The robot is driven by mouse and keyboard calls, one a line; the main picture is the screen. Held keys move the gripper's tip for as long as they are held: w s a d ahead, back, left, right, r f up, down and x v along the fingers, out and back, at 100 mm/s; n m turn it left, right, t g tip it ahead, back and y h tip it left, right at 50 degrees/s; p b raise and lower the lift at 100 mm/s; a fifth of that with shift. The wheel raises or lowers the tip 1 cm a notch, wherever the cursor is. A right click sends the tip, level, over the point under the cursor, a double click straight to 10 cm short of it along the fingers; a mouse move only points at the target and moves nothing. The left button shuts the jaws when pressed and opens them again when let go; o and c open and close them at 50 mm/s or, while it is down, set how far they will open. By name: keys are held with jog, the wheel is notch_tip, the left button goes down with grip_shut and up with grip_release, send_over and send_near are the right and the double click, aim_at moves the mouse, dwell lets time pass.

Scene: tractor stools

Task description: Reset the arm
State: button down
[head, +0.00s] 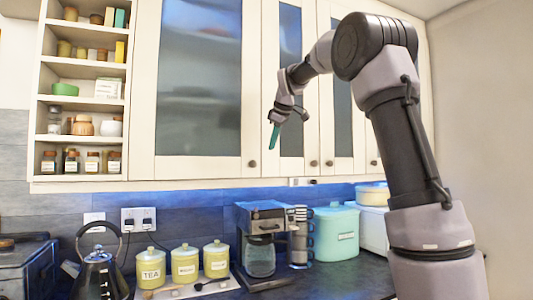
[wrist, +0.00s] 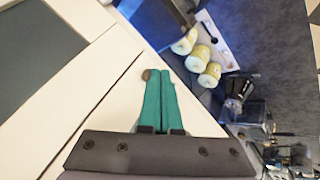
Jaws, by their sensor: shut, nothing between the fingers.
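My gripper (head: 273,136) is raised in front of the upper cabinet doors, above the counter, with its green fingers pointing down. In the wrist view the two green fingers (wrist: 158,90) lie side by side, shut, with nothing between them. My arm bends over from the right side of the head view. A cream cabinet door (head: 197,100) with a glass pane is behind and to the left of my gripper. A brown door knob (wrist: 146,74) shows close to the fingertips in the wrist view; I cannot tell whether they touch.
On the counter (head: 335,280) stand a coffee maker (head: 262,240), a mint-green bin (head: 335,233), yellow canisters (head: 185,264) and a dark kettle (head: 98,275). Open shelves (head: 62,138) with jars are at the left. The air between my gripper and the counter looks clear.

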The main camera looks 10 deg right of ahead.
jog(key=s+d+r+m, duration=0.1)
jog(key=s+d+m, duration=0.35)
jog(key=s, duration=0.55)
jog(key=s+f+m, duration=0.5)
jog(key=s+f, duration=0.4)
jog(key=s, duration=0.4)
jog(key=s+f+m, duration=0.6)
jog(key=s+f, duration=0.3)
jog(key=s, duration=0.5)
jog(key=shift+s, duration=0.15)
jog(key=shift+d, duration=0.1)
